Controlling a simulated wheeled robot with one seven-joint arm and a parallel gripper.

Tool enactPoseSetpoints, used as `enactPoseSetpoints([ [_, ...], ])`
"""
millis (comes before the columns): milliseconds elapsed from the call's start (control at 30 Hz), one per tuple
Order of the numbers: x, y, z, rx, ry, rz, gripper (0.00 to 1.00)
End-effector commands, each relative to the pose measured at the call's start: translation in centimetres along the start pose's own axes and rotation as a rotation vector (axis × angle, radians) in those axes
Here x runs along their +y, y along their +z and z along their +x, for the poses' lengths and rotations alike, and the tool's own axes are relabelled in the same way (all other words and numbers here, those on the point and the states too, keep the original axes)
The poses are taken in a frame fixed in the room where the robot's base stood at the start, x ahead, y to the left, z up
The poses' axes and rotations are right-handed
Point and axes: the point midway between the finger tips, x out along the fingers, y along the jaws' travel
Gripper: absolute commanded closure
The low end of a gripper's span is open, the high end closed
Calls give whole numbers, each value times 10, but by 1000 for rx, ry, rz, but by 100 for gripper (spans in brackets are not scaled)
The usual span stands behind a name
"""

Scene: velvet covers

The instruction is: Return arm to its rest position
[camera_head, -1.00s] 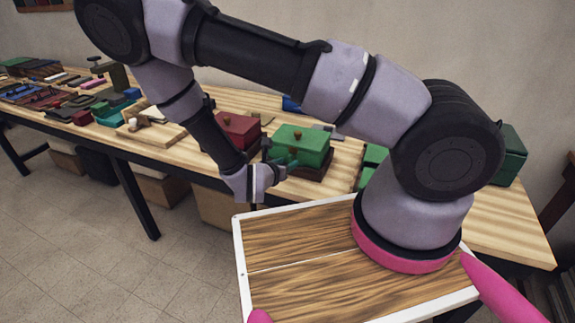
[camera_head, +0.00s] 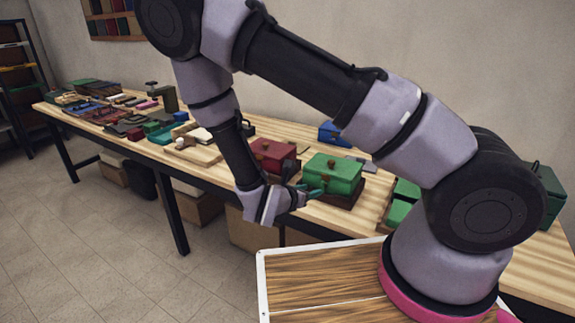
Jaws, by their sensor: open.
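My arm reaches from its pink-ringed base at the lower right, up across the picture and down to my gripper (camera_head: 308,190). My gripper hangs by the front edge of the long wooden table (camera_head: 226,172), just left of a green box with a knob (camera_head: 333,173). Its fingers are small and dark against the boxes, and I see nothing held in them. Whether they touch the green box cannot be told from this view.
A red box (camera_head: 274,155) stands behind my gripper. A blue box (camera_head: 330,132) is farther back. Light wooden boards (camera_head: 191,150) and many small coloured items lie to the left. A shelf rack (camera_head: 25,85) stands at the far left. The tiled floor (camera_head: 100,230) in front is clear.

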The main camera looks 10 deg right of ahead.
Motion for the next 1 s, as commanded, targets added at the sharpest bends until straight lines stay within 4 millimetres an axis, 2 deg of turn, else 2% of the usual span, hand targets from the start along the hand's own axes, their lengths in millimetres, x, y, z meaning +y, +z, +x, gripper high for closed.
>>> enactPoseSetpoints([
  [167, -18, 51, -3, 58, -177, 298, 52],
  [300, -42, 94, -10, 116, -358, 594, 52],
  [467, -70, 136, -23, 188, -554, 924, 52],
  [700, -104, 192, -54, 312, -810, 1422, 52],
  [1000, -133, 260, -106, 511, -1030, 2040, 52],
])
